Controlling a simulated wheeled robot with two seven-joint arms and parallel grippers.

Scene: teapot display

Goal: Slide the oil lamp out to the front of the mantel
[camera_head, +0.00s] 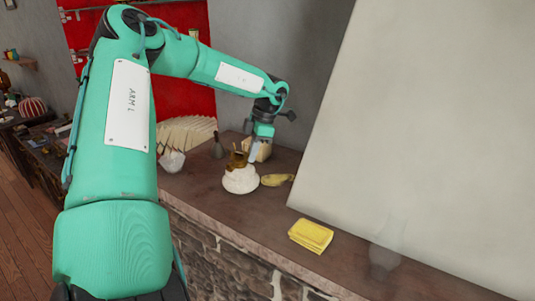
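The mantel (205,191) is a dark stone-topped shelf running from the middle left to the lower right. A low yellow-brass piece (277,180) lies on it, right of a white rounded vessel (240,181); its shape suggests the oil lamp, but it is too small to be sure. My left gripper (254,152) points down just behind these, close to a brown-gold piece (238,160) behind or above the white vessel. I cannot tell whether its fingers touch anything or how far apart they are. My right gripper is out of view.
A yellow stack (311,236) lies on the mantel near the front edge, with a faint clear glass object (384,258) to its right. A large pale slanted panel (430,140) blocks the right side.

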